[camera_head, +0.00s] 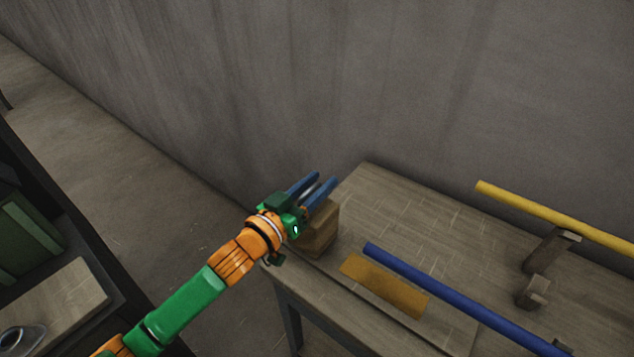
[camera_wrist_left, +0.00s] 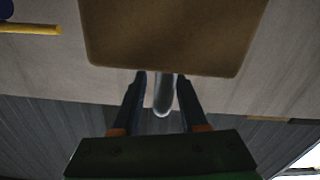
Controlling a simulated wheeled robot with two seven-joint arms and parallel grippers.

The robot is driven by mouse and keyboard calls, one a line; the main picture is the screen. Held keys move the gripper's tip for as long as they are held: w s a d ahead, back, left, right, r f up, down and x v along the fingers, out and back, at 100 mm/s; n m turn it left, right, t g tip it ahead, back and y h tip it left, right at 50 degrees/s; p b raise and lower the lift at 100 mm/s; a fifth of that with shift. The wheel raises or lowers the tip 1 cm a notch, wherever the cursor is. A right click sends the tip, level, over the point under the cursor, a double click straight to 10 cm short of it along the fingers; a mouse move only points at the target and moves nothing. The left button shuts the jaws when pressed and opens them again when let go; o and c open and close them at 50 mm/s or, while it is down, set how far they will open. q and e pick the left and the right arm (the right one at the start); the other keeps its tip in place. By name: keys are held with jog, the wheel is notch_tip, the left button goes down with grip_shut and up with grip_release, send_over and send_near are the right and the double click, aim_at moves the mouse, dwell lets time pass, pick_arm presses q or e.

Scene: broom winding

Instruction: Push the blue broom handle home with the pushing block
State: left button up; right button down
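The blue broom handle (camera_head: 455,296) runs from mid-table to the lower right edge in the head view; its far right end is out of frame. The brown pushing block (camera_head: 322,232) stands at the table's left end, apart from the handle's near end. In the left wrist view the block (camera_wrist_left: 170,35) fills the top, with a grey peg (camera_wrist_left: 162,97) towards me. My left gripper (camera_head: 313,187) is at the block, its blue fingers either side of the peg. In the left wrist view (camera_wrist_left: 162,100) gaps show between fingers and peg. My right gripper is not in view.
The wooden table (camera_head: 400,195) has a flat ochre strip (camera_head: 385,285) just below the blue handle. A yellow handle (camera_head: 560,217) lies at the right, near wooden brackets (camera_head: 545,252). A wall stands behind. A dark shelf unit (camera_head: 75,235) is at the left.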

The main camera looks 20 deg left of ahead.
pick_arm(q)
grip_shut()
dwell(1.2)
